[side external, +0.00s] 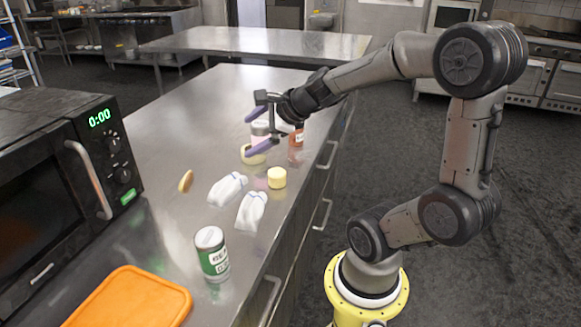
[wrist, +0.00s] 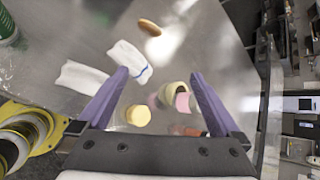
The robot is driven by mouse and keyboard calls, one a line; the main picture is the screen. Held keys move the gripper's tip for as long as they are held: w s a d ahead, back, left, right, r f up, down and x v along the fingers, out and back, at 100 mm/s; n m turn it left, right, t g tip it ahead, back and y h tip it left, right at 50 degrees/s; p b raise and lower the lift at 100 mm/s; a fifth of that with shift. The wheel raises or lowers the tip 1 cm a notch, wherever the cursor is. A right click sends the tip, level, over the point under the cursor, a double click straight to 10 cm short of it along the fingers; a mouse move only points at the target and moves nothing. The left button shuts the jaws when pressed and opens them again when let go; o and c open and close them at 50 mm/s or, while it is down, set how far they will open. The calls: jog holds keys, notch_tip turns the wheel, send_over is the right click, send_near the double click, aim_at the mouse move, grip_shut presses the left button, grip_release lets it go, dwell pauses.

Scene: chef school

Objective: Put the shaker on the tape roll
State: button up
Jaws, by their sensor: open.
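A pale pink-and-white container (side external: 260,128), seemingly the shaker, is upright just above the yellow tape roll (side external: 247,159) in the side view. In the wrist view its pink part (wrist: 182,103) overlaps the tape roll (wrist: 166,92). I cannot tell whether it rests on the roll, inside it or behind it. My gripper (side external: 248,136) is open, with its purple fingers apart on either side of the container in the side view.
A red bottle (side external: 297,140) stands close to my gripper. A yellow cylinder (side external: 277,178), two white cloth-like items (side external: 227,188), a brown oval item (side external: 186,181) and a green can (side external: 213,260) are nearer. A microwave (side external: 60,170) and orange board (side external: 135,300) are left. The far counter is clear.

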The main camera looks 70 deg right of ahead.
jog(key=s+a+r+n+g+y, duration=0.1)
jog(key=s+a+n+y, duration=0.25)
jog(key=a+n, duration=0.9)
jog(key=s+a+n+g+h, duration=0.1)
jog(key=s+a+n+g, duration=0.2)
jog(key=s+n, duration=0.8)
jog(key=n, duration=0.5)
jog(key=shift+f, duration=0.35)
